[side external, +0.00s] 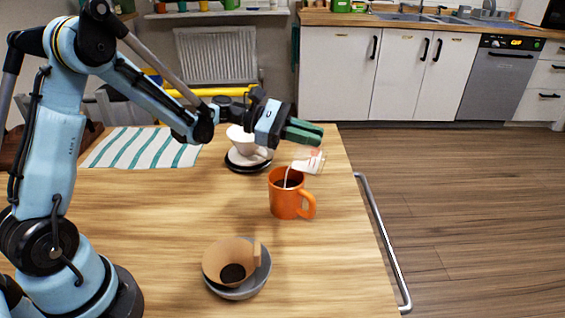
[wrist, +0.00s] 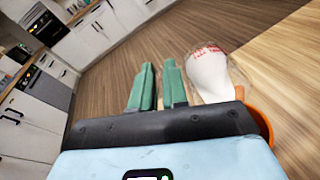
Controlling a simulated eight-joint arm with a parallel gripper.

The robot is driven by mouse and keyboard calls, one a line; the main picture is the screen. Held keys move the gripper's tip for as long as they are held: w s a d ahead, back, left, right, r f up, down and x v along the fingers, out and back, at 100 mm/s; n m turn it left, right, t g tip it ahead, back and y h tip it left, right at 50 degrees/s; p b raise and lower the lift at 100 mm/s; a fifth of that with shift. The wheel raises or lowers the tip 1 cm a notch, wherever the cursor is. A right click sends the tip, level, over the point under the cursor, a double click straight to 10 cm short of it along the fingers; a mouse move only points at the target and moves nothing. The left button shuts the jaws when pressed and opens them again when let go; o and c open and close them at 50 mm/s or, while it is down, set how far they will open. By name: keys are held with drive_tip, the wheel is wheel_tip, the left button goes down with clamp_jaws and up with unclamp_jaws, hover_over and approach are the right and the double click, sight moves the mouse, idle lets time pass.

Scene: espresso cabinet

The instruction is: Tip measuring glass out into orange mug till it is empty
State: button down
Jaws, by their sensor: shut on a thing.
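The measuring glass (side external: 308,161) is clear with red markings and hangs tilted below my gripper (side external: 304,132). White liquid shows in it, and a thin white stream runs from its lip into the orange mug (side external: 286,203). The mug stands upright on the table with dark liquid inside and its handle to the right. In the wrist view, my gripper's green fingers (wrist: 157,88) have a narrow gap between them. The glass (wrist: 209,72) is just right of them, with white inside; the grip point is hidden. Part of the mug's orange rim (wrist: 263,121) shows behind the gripper body.
A white cup (side external: 241,139) on dark saucers (side external: 247,165) stands behind the mug. A striped cloth (side external: 140,148) lies at the back left. A metal rail (side external: 383,240) runs along the table's right edge.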

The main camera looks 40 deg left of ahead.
drive_tip(key=shift+s+a+r+t+h, duration=0.15)
drive_tip(key=shift+a+t+h, duration=0.15)
drive_tip(key=shift+h, duration=0.3)
drive_tip(key=shift+s+a+r+t+h, duration=0.15)
drive_tip(key=shift+a+t+h, duration=0.15)
drive_tip(key=shift+h, duration=0.3)
idle(0.7)
drive_tip(key=shift+w+d+f+g+y, duration=0.15)
drive_tip(key=shift+d+g+y, duration=0.2)
drive_tip(key=shift+y, duration=0.25)
drive_tip(key=shift+w+d+f+g+y, duration=0.1)
drive_tip(key=shift+d+g+y, duration=0.15)
drive_tip(key=shift+d+y, duration=0.3)
drive_tip(key=shift+w+d+f+g+y, duration=0.2)
drive_tip(key=shift+w+d+g+y, duration=0.25)
drive_tip(key=shift+y, duration=0.2)
drive_tip(key=shift+w+d+f+g+y, duration=0.15)
drive_tip(key=shift+d+f+g+y, duration=0.15)
drive_tip(key=shift+y, duration=0.4)
drive_tip(key=shift+w+d+r+g+y, duration=0.15)
drive_tip(key=shift+d+r+g+y, duration=0.15)
drive_tip(key=shift+r+g+y, duration=0.4)
drive_tip(key=w+d+f+g+y, duration=0.4)
drive_tip(key=d+f+y, duration=0.3)
drive_tip(key=y, duration=0.2)
drive_tip(key=shift+g+y, duration=0.3)
drive_tip(key=shift+g, duration=0.25)
drive_tip(key=shift+f, duration=0.15)
